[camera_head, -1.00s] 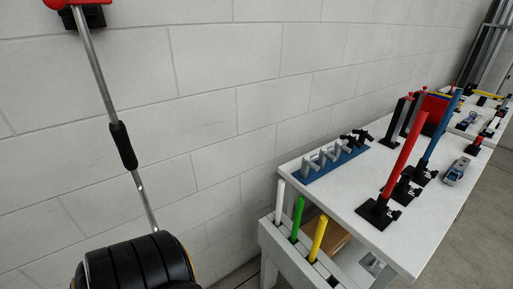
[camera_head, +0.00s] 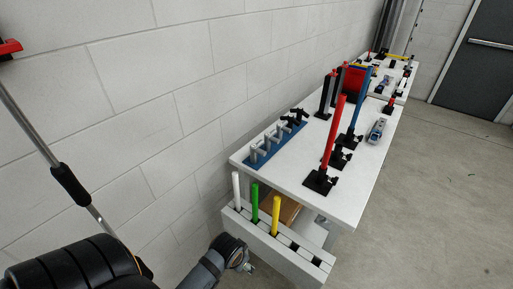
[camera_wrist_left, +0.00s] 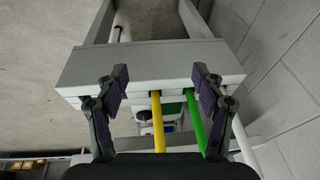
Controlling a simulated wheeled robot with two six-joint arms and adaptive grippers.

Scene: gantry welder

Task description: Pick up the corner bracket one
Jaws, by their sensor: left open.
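A blue rack (camera_head: 252,160) stands on the white table (camera_head: 283,184) near its wall-side edge. It holds several grey bracket-like parts (camera_head: 265,147), with small black parts (camera_head: 294,116) at its far end. I cannot tell which is corner bracket one. My left gripper (camera_head: 248,262) is low, in front of the table's near end and below its top, apart from the rack. In the left wrist view its two fingers (camera_wrist_left: 162,92) are spread and hold nothing. The rack does not show there. My right gripper is not in view.
A white holder (camera_head: 280,247) with white, green (camera_head: 254,203) and yellow (camera_head: 276,214) rods stands at the table's near end, close to my left gripper. Red (camera_head: 334,135) and blue upright posts stand on the table. Floor at right is clear.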

